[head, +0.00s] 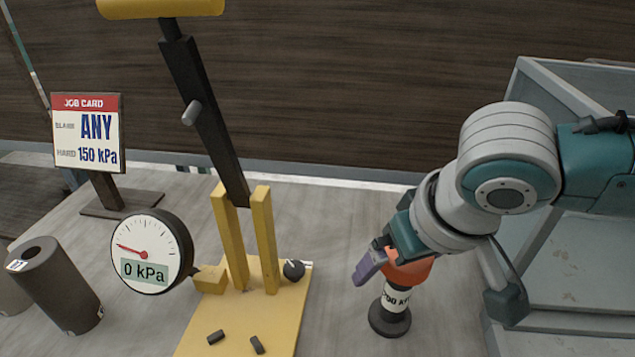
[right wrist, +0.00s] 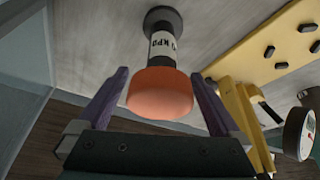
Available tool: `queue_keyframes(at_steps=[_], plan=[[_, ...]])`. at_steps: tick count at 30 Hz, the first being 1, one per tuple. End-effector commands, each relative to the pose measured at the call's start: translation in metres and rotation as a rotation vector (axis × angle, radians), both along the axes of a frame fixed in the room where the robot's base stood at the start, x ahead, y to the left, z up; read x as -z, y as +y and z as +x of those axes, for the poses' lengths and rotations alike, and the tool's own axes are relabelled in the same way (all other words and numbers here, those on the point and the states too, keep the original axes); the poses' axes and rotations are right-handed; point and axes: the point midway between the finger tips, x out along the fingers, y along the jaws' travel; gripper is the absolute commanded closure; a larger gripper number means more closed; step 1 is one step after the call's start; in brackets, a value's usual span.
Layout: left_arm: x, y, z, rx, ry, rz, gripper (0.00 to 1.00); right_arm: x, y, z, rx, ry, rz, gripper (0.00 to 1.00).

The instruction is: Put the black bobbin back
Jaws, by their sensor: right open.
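The black bobbin (head: 390,318) stands upright on the grey table, right of the yellow press. It has a wide black foot, a white label with partly hidden kPa lettering, and an orange top. In the right wrist view the bobbin's orange top (right wrist: 160,95) is between the fingers, with a gap on each side. My right gripper (head: 377,266) is open around that top; its purple fingers also show in the right wrist view (right wrist: 161,78). In the head view the gripper hides part of the orange top. My left gripper is not in view.
The yellow press (head: 240,315) with its black lever stands left of the bobbin. Its gauge (head: 150,250) reads 0 kPa. A job card (head: 88,133) says ANY, 150 kPa. A dark cylinder (head: 60,290) stands at far left. A grey-walled bin (head: 560,90) is at right.

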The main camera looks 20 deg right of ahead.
Motion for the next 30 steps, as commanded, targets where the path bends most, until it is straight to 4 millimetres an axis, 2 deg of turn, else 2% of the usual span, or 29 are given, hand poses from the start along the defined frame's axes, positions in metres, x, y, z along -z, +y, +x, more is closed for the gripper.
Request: queue_keyframes(at_steps=[5, 15, 22, 25, 30], plan=[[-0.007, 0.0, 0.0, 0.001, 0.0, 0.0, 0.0, -0.019, 0.0, -0.005, 0.0, -0.002, 0.001, 0.0], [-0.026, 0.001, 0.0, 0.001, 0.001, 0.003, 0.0, -0.088, 0.003, -0.034, -0.001, -0.002, 0.0, 0.0], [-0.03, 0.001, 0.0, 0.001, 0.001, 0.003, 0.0, -0.111, 0.005, -0.045, -0.005, 0.0, 0.003, 0.0], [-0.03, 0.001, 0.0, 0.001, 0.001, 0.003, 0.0, -0.108, 0.022, -0.054, -0.061, 0.001, 0.026, 0.0], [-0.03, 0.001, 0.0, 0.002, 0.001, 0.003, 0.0, -0.098, 0.069, -0.083, -0.223, -0.025, 0.092, 0.0]])
